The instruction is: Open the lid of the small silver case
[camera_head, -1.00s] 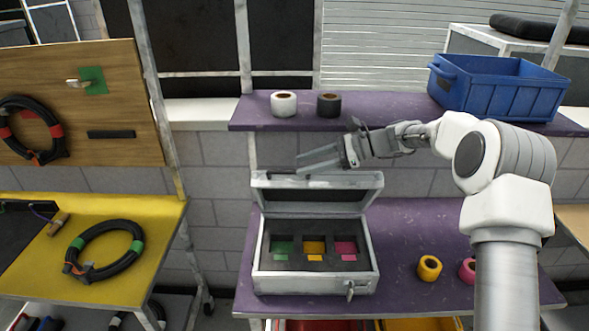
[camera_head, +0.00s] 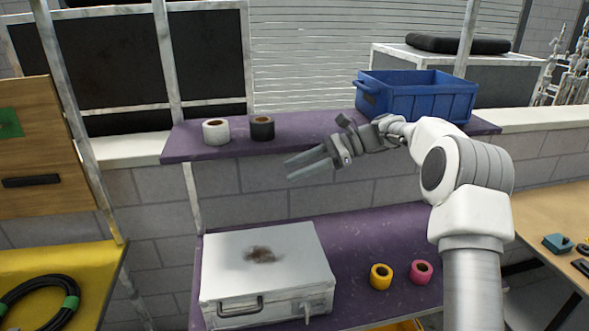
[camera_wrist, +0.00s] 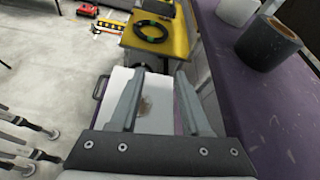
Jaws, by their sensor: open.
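The small silver case (camera_head: 262,265) lies on the purple lower shelf with its lid shut. Its top is pale with a brown smudge, and a handle and a latch show on its front side. My gripper (camera_head: 303,168) is open and empty, above and behind the case and apart from it, just below the upper shelf's front edge. In the wrist view the case (camera_wrist: 155,118) shows between and beyond the two open fingers of my gripper (camera_wrist: 157,78).
The purple upper shelf (camera_head: 300,127) holds a white roll (camera_head: 216,132), a black roll (camera_head: 262,128) and a blue crate (camera_head: 418,98). Yellow (camera_head: 381,276) and pink tape rolls (camera_head: 421,272) lie right of the case. A yellow table (camera_head: 75,265) stands left.

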